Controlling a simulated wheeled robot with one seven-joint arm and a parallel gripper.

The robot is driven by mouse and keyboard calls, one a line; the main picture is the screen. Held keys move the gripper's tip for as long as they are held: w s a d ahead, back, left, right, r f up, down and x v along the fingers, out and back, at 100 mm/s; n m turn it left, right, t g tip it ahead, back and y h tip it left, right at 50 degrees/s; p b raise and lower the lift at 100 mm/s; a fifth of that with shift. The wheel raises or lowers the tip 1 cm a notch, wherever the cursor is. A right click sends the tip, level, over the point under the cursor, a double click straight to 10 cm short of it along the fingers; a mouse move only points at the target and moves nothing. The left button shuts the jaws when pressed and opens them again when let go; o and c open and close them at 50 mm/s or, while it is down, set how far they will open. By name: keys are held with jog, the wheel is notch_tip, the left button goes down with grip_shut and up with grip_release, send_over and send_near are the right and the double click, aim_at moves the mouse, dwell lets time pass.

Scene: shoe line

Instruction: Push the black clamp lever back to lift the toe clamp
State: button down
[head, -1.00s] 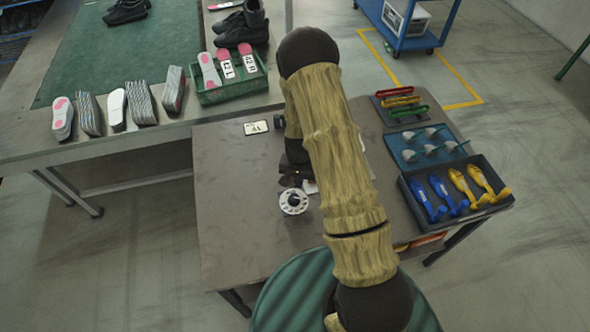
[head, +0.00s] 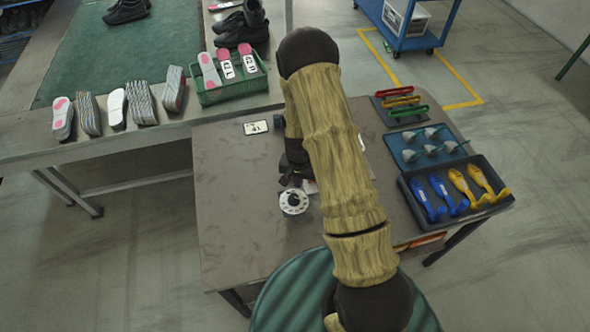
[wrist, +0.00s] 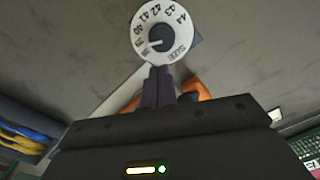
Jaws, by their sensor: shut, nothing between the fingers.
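My gripper (wrist: 157,86) is shut and empty in the wrist view, its two dark fingers together just below a white size dial (wrist: 177,22) with a dark centre knob. In the head view my gripper (head: 288,182) is small and dark, close above the dial (head: 294,208). Orange parts (wrist: 203,91) show on both sides of the fingers, mostly hidden by my gripper body. I cannot make out the black clamp lever or the toe clamp; my arm and gripper cover most of the fixture. Whether the fingers touch anything cannot be told.
The brown table (head: 232,225) is bare left of the dial. A small white card (head: 256,128) lies at its back. On the right are a tray of blue and yellow forms (head: 408,186) and a blue tray of grey pieces (head: 398,153). A green bin (head: 203,98) stands on the rear bench.

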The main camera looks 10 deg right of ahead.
jog(key=shift+w, duration=1.45)
jog(key=shift+s, duration=0.65)
notch_tip(320, 180, up, 9)
jog(key=p, duration=0.6)
dwell(0.6)
dwell(0.4)
